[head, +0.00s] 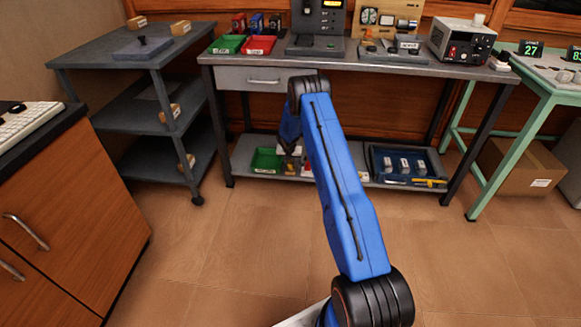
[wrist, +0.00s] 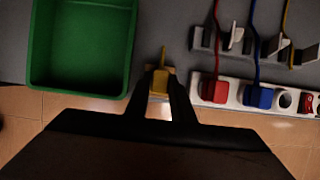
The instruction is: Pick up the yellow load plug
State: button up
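The yellow load plug (wrist: 159,83) shows in the wrist view between the two dark fingers of my gripper (wrist: 160,85), with a short yellow stub pointing up from it. The fingers lie close on both sides of it; I cannot tell whether they press on it. Something white shows just below the plug, between the fingers. I cannot tell whether the plug sits in a socket. In the head view my gripper (head: 292,150) reaches to the lower shelf of the grey bench, and my blue arm hides part of that area; the plug is not clear there.
In the wrist view a white power strip (wrist: 233,92) to the right holds a red plug (wrist: 215,90) and a blue plug (wrist: 259,96) with cords. A green bin (wrist: 82,50) is close on the left. The bench's tabletop (head: 350,66) overhangs the shelf.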

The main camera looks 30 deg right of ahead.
aim_at(290, 163)
grip_shut()
jog(key=shift+r, duration=0.1)
notch_tip(290, 163, up, 10)
dwell(0.3)
